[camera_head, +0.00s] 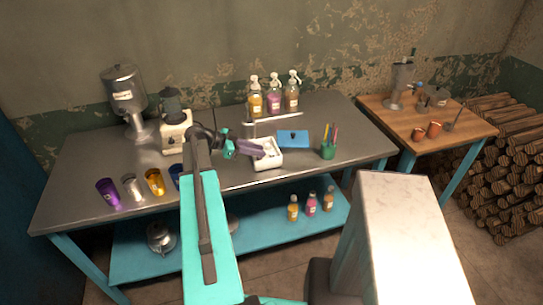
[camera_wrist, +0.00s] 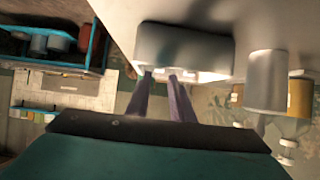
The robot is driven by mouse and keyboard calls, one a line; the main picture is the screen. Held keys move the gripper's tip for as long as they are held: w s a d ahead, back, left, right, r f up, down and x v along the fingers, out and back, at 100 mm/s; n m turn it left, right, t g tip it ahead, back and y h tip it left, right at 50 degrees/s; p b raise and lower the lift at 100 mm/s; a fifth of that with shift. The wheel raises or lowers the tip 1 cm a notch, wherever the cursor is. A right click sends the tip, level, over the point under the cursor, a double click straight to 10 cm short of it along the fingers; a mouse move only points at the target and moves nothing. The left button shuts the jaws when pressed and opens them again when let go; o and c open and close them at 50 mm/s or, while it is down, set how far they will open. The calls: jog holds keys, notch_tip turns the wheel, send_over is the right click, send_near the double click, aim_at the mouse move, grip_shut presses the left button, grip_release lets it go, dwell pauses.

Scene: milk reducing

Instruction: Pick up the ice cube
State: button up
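A small white open box (camera_head: 267,163) stands on the metal table, with pale contents inside that look like ice. In the wrist view the same box (camera_wrist: 185,45) fills the upper middle, and whitish pieces (camera_wrist: 205,76) show at its opening. I cannot make out single ice cubes clearly. My gripper (camera_head: 261,152) reaches in from the left, with its purple fingertips at the box's opening. In the wrist view the two fingers of my gripper (camera_wrist: 160,77) stand apart, with a gap between them. Their very tips are partly hidden at the box's opening.
A blue lid (camera_head: 293,138) lies behind the box, and a green cup of pens (camera_head: 328,150) stands to its right. A metal cylinder (camera_head: 249,130) is behind my gripper. Pump bottles (camera_head: 274,98) stand at the back. Coloured cups (camera_head: 154,182) line the front left.

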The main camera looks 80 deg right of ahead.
aim_at(271, 154)
jog(key=shift+p+x, duration=1.15)
jog(key=shift+x, duration=0.05)
jog(key=shift+p+x, duration=0.5)
jog(key=shift+x, duration=0.85)
jog(key=shift+a, duration=0.1)
grip_shut()
